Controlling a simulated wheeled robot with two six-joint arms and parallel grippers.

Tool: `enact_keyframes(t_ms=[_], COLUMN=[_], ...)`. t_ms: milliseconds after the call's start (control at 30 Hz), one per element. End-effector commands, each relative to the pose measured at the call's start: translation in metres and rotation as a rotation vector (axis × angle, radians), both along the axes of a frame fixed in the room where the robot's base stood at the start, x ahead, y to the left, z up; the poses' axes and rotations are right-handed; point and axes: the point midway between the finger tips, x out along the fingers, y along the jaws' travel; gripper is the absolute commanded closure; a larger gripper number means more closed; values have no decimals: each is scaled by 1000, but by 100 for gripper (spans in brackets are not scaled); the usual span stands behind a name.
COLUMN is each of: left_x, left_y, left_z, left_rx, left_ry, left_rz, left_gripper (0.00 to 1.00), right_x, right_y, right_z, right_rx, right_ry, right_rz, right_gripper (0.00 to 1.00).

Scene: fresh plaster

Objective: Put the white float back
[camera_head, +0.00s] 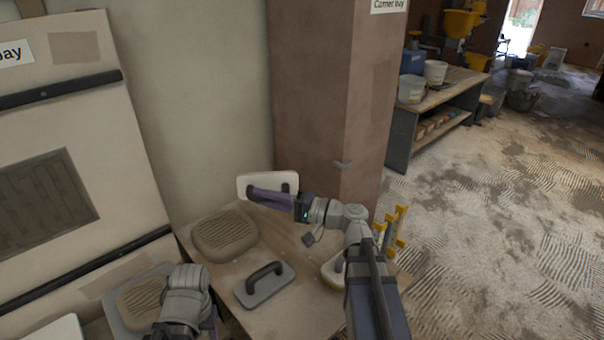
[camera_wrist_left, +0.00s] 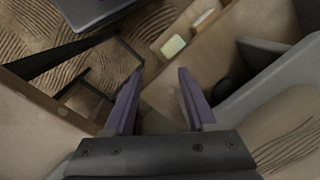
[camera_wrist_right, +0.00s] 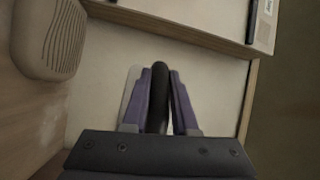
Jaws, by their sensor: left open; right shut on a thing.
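The white float (camera_head: 251,179) is a pale rectangular board with a dark handle, held up in front of the wall and brown pillar in the head view. My right gripper (camera_head: 262,192) is shut on its handle. In the right wrist view, the dark handle (camera_wrist_right: 158,95) sits between the purple fingers, and a strip of the white board shows beside them. My left gripper is open and empty in the left wrist view (camera_wrist_left: 158,90). In the head view, my left wrist is low at the left and its fingers are not clearly seen.
The table (camera_head: 305,305) bears a plaster heap (camera_head: 225,233) and a grey float (camera_head: 264,285) with a dark handle. Another pale float (camera_head: 331,272) is partly hidden by my right arm. A yellow rack (camera_head: 396,230) stands at the right edge; a pillar (camera_head: 320,110) rises behind.

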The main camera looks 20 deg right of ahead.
Motion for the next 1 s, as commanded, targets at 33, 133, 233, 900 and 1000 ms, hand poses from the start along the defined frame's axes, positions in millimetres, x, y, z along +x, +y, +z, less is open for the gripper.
enact_keyframes(t_ms=[33,133,233,900,1000], left_x=[0,0,0,0,0], left_y=[0,0,0,0,0], left_z=[1,3,5,14,15], left_rx=[0,0,0,0,0], left_ry=[0,0,0,0,0], left_rz=[0,0,0,0,0], left_gripper=[43,43,43,43,43], right_x=[6,26,53,173,184], right_y=[0,-2,-7,-50,-54], right_z=[-1,-9,-23,-80,-81], right_rx=[2,22,74,858,961], right_ry=[19,113,271,1110,1145], right_rz=[-6,-42,-118,-636,-680], right_gripper=[100,100,100,100,100])
